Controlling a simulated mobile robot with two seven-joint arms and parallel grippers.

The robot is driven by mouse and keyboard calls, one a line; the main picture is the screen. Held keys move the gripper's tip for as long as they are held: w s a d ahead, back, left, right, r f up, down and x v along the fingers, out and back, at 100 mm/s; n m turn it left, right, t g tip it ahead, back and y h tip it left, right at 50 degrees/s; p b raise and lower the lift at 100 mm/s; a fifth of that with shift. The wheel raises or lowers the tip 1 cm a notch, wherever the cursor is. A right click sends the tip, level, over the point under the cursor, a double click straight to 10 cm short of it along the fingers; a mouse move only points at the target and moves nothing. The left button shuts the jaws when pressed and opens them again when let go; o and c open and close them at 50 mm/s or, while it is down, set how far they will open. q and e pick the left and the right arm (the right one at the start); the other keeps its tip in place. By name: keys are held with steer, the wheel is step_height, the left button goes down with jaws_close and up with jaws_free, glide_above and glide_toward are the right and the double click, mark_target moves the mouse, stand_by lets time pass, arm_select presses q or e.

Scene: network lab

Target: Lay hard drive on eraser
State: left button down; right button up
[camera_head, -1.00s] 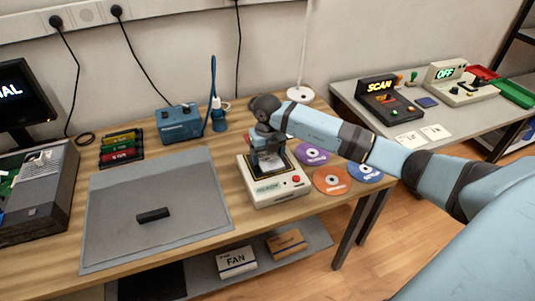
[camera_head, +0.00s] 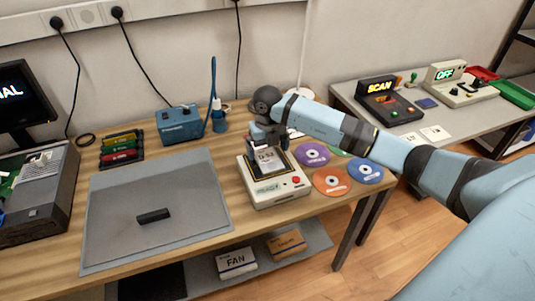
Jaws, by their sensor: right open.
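The eraser (camera_head: 283,196) is a cream box with a red button and a small lit green display, standing on the wooden table right of the grey mat. The hard drive (camera_head: 267,163), grey with a white label, lies flat on the dark pad on top of the eraser. My right gripper (camera_head: 267,144) is open just above and behind the drive, apart from it as far as I can tell; its fingertips are small and partly hidden. My left gripper is out of view.
Colored discs (camera_head: 332,180) lie right of the eraser. A black bar (camera_head: 153,216) lies on the grey mat (camera_head: 120,230). A blue box (camera_head: 180,124) with an antenna stands behind. A second table (camera_head: 448,118) holds consoles.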

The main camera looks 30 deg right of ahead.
mark_target(267, 158)
step_height(267, 158, up, 9)
steer(key=shift+r, duration=0.15)
stand_by(0.4)
